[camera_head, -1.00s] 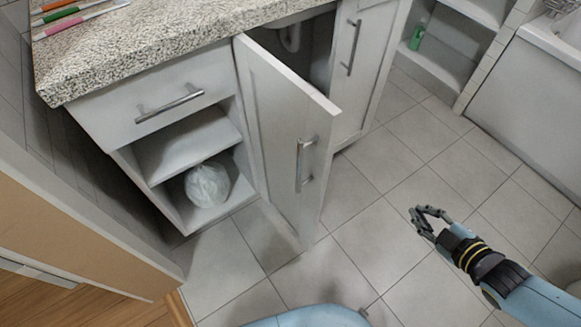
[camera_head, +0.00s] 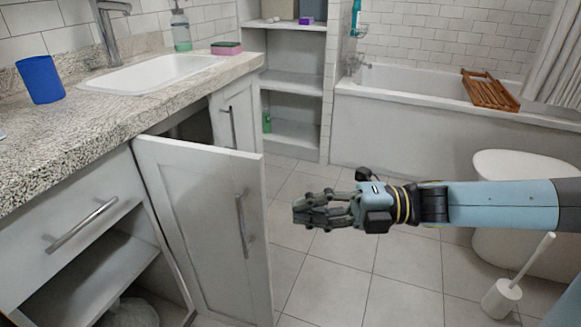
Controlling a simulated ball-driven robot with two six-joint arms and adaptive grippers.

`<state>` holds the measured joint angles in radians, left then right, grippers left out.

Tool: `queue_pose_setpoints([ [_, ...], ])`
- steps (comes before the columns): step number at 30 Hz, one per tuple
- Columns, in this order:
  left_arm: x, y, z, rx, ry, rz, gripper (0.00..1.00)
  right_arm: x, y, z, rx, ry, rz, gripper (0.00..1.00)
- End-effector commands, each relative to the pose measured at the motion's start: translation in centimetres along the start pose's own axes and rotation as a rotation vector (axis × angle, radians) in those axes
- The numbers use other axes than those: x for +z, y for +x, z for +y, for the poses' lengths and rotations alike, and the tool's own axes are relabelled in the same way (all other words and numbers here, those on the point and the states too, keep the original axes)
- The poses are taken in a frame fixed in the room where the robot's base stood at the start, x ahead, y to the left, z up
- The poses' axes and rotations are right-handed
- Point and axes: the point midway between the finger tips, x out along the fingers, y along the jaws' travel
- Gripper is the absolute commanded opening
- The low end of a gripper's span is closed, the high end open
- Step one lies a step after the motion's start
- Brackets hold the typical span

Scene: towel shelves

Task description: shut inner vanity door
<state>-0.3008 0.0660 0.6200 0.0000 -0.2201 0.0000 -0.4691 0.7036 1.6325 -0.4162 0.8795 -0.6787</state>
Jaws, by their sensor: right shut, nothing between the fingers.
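The vanity has a white inner door (camera_head: 200,215) that stands open, swung out toward the room, with a vertical metal handle (camera_head: 243,222) on its face. Behind it is the dark cabinet opening (camera_head: 190,128). A second white door (camera_head: 236,118) with its own handle sits to the right of the opening and looks shut. My right gripper (camera_head: 298,212) is shut and empty, pointing left. In the picture it lies just right of the open door's outer edge, apart from it. My left gripper is not in view.
The granite counter (camera_head: 100,110) holds a sink (camera_head: 150,75), a blue cup (camera_head: 40,79) and a sponge (camera_head: 226,48). A toilet (camera_head: 500,190) and brush (camera_head: 502,297) stand right, with the bathtub (camera_head: 420,140) behind. Floor (camera_head: 335,270) beside the door is clear.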

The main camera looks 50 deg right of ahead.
Motion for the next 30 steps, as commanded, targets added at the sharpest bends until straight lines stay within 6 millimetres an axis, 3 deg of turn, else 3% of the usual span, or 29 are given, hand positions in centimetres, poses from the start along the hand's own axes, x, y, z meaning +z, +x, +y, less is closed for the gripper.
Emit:
queue_pose_setpoints([
  [7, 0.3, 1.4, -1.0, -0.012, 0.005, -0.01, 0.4, 0.1, 5.2, -0.1, 0.007, -0.001, -0.003, 0.0],
  [12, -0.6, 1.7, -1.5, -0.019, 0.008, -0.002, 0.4, 0.1, 8.7, 0.0, 0.007, -0.001, -0.005, 0.0],
  [19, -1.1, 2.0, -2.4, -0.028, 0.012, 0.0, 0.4, 3.1, 7.4, -0.1, -0.002, -0.001, -0.003, 0.0],
  [30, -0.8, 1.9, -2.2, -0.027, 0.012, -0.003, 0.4, 3.9, 7.1, 0.0, 0.001, 0.0, -0.004, 0.0],
])
